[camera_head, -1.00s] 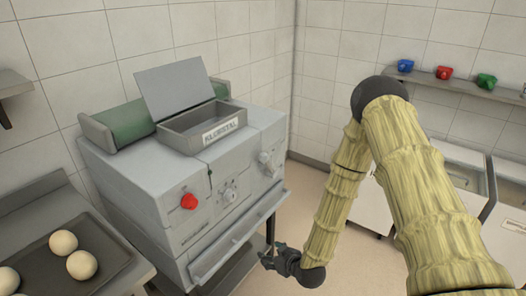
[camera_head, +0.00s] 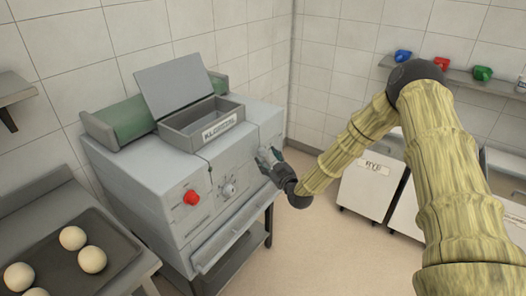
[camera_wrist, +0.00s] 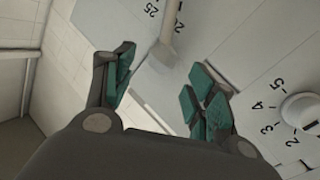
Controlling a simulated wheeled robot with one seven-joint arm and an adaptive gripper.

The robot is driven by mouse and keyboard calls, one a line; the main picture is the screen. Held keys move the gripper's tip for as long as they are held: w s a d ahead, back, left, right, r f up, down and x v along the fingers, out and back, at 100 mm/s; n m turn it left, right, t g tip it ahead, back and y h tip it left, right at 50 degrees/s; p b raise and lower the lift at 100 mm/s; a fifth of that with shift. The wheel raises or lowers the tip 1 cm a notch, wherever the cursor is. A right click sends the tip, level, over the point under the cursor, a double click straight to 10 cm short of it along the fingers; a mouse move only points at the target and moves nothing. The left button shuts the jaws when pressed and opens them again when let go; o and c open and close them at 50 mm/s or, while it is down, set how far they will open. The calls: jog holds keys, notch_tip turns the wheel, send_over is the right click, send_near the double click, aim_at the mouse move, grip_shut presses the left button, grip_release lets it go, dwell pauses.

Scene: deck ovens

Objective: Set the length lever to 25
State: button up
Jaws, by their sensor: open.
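The length lever (camera_wrist: 170,30) is a pale grey bar with a rounded end on the machine's front face, in the wrist view. The printed numbers 25 (camera_wrist: 152,8) and 20 (camera_wrist: 178,24) stand on either side of it; its exact setting cannot be told. My gripper (camera_wrist: 162,82) has dark fingers with green pads, spread apart and empty. The lever's rounded end shows in the gap between them; contact is not visible. In the head view my gripper (camera_head: 268,158) is at the right part of the machine's front (camera_head: 250,187) and hides the lever.
A white knob (camera_wrist: 300,108) with a numbered scale lies right of my gripper. In the head view a red button (camera_head: 191,197) is farther left. A tray (camera_head: 50,270) of dough balls stands at left. Bins (camera_head: 368,190) stand at right, with open floor between.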

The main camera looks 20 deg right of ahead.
aim_at(263, 153)
jog(key=shift+w+a+p, duration=0.25)
jog(key=shift+w+p, duration=0.1)
jog(key=shift+w, duration=0.8)
jog(key=shift+w+a+p, duration=0.2)
jog(key=shift+w+p, duration=0.1)
jog(key=shift+w, duration=0.8)
jog(key=shift+c, duration=0.5)
grip_shut()
